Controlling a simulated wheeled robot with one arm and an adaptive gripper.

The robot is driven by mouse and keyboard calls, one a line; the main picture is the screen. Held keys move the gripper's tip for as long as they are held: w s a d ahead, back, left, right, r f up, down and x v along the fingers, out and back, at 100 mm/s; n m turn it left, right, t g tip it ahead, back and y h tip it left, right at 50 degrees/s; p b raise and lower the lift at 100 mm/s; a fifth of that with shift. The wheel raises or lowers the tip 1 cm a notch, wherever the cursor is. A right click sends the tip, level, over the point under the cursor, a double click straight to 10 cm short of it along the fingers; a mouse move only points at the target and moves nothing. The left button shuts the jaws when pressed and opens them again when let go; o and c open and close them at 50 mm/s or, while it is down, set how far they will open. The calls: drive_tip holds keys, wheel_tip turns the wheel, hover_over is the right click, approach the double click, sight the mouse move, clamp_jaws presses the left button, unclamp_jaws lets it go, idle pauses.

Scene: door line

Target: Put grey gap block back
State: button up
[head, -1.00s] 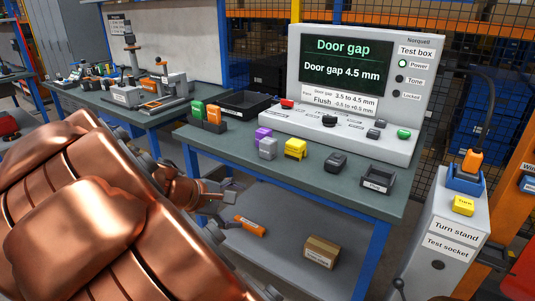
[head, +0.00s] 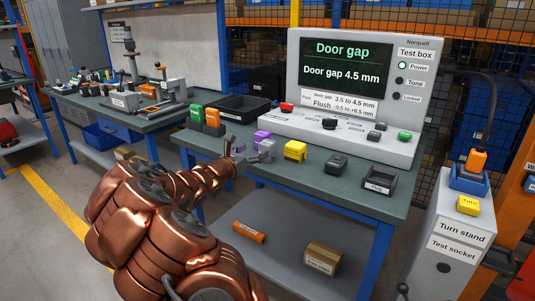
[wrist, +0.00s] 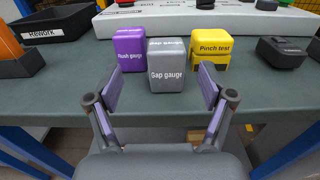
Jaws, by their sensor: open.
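The grey gap block (wrist: 167,66), labelled "Gap gauge", stands upright on the bench top, close to the front edge. In the head view the grey block (head: 266,151) is partly hidden by my gripper (head: 240,152). In the wrist view my gripper (wrist: 160,88) is open and empty. Its two fingers spread to the left and right of the block, which stands just ahead of or between the fingertips; I cannot tell which. The purple flush gauge block (wrist: 130,49) stands close on the left. The yellow pinch test block (wrist: 210,50) stands on the right.
A dark holder (head: 201,128) with a green block (head: 197,113) and an orange block (head: 212,117) stands left. The black rework tray (head: 245,107) is behind. The test box (head: 355,80) reads "Door gap 4.5 mm". A black plug tray (head: 380,184) lies right.

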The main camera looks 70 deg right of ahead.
sight(264, 148)
drive_tip(key=shift+x, duration=1.05)
drive_tip(key=d, duration=0.1)
drive_tip(key=s+d+f, duration=0.1)
drive_tip(key=d, duration=0.2)
drive_tip(key=shift+s+f, duration=0.15)
drive_tip(key=shift+s, duration=0.2)
drive_tip(key=shift+s+d, duration=0.1)
drive_tip(key=shift+d, duration=0.45)
drive_tip(key=c, duration=1.5)
